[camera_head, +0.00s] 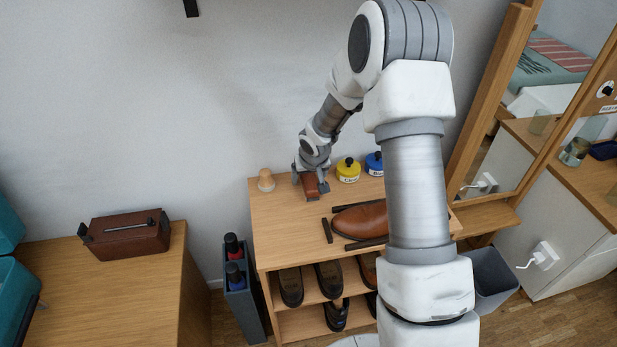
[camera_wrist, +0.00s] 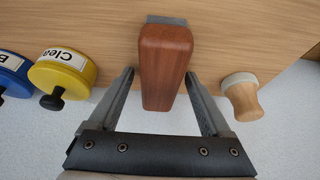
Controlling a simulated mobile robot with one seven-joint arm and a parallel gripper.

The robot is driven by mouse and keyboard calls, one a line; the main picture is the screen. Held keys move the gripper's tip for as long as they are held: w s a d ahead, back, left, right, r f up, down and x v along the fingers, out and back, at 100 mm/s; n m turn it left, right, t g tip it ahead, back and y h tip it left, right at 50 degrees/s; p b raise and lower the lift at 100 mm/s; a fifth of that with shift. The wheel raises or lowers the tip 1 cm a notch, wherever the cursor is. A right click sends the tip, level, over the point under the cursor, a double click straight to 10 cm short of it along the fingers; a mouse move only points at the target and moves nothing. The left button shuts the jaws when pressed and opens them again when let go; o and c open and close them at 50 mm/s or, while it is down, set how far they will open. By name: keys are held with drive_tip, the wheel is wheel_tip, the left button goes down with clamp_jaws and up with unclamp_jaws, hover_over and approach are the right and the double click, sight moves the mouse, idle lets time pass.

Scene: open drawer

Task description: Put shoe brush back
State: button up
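The shoe brush (camera_wrist: 165,60), a reddish-brown wooden block with a grey edge at its far end, is at the back left of the shoe cabinet's wooden top (camera_head: 285,222). It also shows in the head view (camera_head: 311,188). My gripper (camera_wrist: 160,75) is over it with fingers apart, one on each side. A narrow gap shows beside the left fingertip; I cannot tell whether the right one touches. The head view also shows my gripper (camera_head: 311,186) straddling the brush. Whether the brush rests fully on the top is hard to tell.
A small pale round brush (camera_wrist: 241,95) stands beside my gripper. A yellow tin (camera_head: 348,170) and a blue tin (camera_head: 374,163) stand on the other side. A brown shoe (camera_head: 362,221) lies among dark bars in front. A brown box (camera_head: 125,236) is on the left cabinet.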

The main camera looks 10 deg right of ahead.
drive_tip(key=shift+s+r+p, duration=0.1)
drive_tip(key=shift+r+p, duration=0.25)
drive_tip(key=shift+r, duration=0.2)
drive_tip(key=s+d+r+h+p, duration=0.1)
drive_tip(key=s+r, duration=0.4)
drive_tip(key=r, duration=0.3)
drive_tip(key=s+r+p, duration=0.1)
drive_tip(key=s+r, duration=0.4)
drive_tip(key=r, duration=0.4)
drive_tip(key=s+d+r+h+p, duration=0.1)
drive_tip(key=s+r+p, duration=0.1)
drive_tip(key=s+r, duration=0.5)
drive_tip(key=s+a+r+y, duration=0.1)
drive_tip(key=s+r, duration=0.3)
drive_tip(key=s, duration=0.4)
drive_tip(key=s+a+r+y, duration=0.1)
drive_tip(key=s+r, duration=0.2)
drive_tip(key=s, duration=0.5)
drive_tip(key=shift+s+r+t, duration=0.2)
drive_tip(key=shift+r+t, duration=0.2)
